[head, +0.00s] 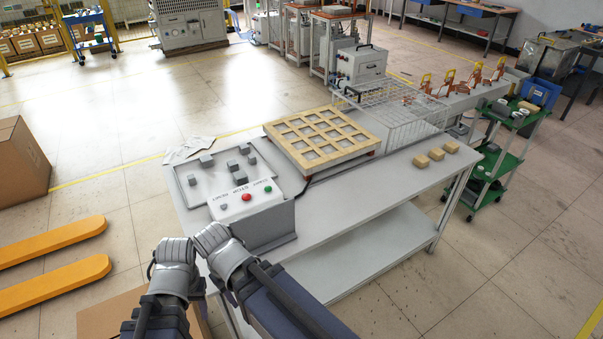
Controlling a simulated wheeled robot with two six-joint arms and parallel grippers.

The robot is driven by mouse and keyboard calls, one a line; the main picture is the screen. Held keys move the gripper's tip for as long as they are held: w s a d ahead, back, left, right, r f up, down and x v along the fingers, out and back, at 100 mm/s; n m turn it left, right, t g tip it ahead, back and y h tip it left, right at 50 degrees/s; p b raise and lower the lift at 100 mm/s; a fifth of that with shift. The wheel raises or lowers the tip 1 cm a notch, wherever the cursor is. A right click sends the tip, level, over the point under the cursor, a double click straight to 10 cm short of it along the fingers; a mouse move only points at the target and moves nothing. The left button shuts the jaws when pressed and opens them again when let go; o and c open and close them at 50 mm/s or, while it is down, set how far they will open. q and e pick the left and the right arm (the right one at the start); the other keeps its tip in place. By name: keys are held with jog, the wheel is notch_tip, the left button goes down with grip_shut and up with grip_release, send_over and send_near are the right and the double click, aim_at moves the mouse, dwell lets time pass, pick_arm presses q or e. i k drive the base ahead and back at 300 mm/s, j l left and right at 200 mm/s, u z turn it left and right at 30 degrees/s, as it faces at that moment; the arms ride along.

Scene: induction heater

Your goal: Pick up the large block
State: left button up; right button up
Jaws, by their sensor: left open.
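Several grey blocks of differing size lie on the tray-like panel (182,197) at the table's left end. One of the bigger grey blocks (240,177) is toward the panel's middle, with smaller ones around it. Three tan blocks (436,154) lie in a row near the table's right end. I cannot tell for certain which block is the large one. My left gripper (205,248) is low in the view, in front of the panel and apart from the blocks. It is open and empty, its fingers hard to make out.
A control box (262,214) with red and green buttons stands at the table's near left. A wooden grid rack (322,138) and a wire basket (405,122) stand behind. The white table top (350,197) is clear in front. A green cart (494,165) stands right.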

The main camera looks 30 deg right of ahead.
aim_at(240, 178)
jog(key=i+j+z, duration=0.1)
jog(key=j+z, duration=0.15)
jog(key=z, duration=0.25)
jog(key=i+j+z, duration=0.1)
jog(key=j+z, duration=0.2)
jog(key=z, duration=0.15)
jog(key=j+z, duration=0.3)
jog(key=z, duration=0.2)
jog(key=j+z, duration=0.45)
jog(key=l, duration=0.15)
